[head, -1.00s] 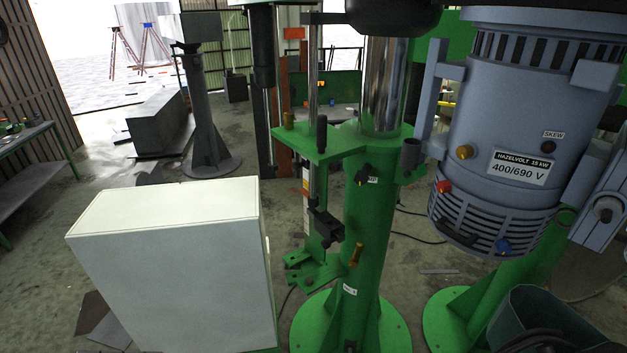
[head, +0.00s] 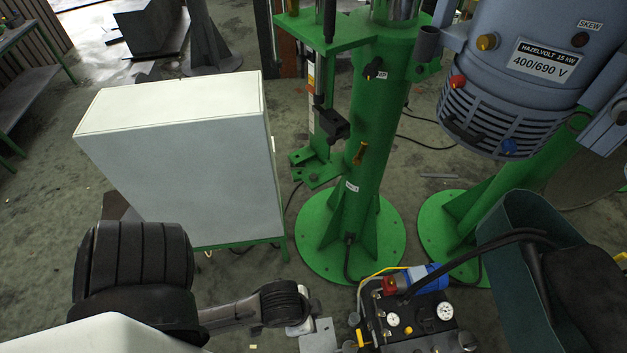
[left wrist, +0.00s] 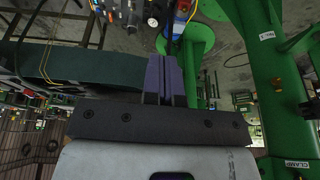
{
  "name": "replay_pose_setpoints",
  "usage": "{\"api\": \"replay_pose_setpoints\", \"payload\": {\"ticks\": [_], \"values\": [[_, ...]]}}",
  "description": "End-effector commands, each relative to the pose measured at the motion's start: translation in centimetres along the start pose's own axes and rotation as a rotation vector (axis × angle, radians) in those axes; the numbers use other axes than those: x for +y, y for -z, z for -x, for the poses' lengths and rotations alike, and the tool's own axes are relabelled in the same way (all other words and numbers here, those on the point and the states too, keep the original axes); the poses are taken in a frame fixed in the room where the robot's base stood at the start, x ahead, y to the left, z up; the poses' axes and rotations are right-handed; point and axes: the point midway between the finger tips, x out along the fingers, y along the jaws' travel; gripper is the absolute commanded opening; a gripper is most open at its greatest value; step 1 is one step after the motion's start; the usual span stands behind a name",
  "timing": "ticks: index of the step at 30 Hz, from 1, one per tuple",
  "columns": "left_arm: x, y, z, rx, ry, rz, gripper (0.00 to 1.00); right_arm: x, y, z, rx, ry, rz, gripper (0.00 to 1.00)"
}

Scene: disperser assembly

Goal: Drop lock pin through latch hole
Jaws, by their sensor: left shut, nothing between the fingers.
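No lock pin can be made out for certain in either view. A green column (head: 372,130) stands mid-picture in the head view. It carries an orange-brown handle-like piece (head: 360,152) and a black knob (head: 374,69). Beside it are a black block (head: 331,126) on a rod and a low green bracket (head: 315,172) with what look like holes; I cannot tell which is the latch hole. My left gripper (left wrist: 162,75) shows in the left wrist view, its purple-grey fingers shut together and empty, apart from the green column (left wrist: 272,75). My right gripper is not in view.
A white cabinet (head: 180,165) stands left of the column. A blue-grey motor (head: 520,75) hangs at the right. A dark green tub (head: 530,225) and a cart with gauges (head: 415,325) are at lower right. Bare floor (head: 240,275) shows in front of the cabinet.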

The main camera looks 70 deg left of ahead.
Motion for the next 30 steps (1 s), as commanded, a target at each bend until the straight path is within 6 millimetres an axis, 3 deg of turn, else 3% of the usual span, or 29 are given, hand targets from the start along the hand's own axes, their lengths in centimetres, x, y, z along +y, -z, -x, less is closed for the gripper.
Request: {"api": "replay_pose_setpoints", "payload": {"ticks": [2,21,30], "values": [[0.00,0.00,0.00,0.000,0.000,0.000,0.04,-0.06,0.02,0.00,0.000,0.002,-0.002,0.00],[0.00,0.00,0.00,0.000,0.000,0.000,0.65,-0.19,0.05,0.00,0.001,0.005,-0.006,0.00],[-0.05,0.16,-0.60,0.008,0.001,-0.001,0.66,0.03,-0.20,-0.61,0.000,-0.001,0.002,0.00]]}}
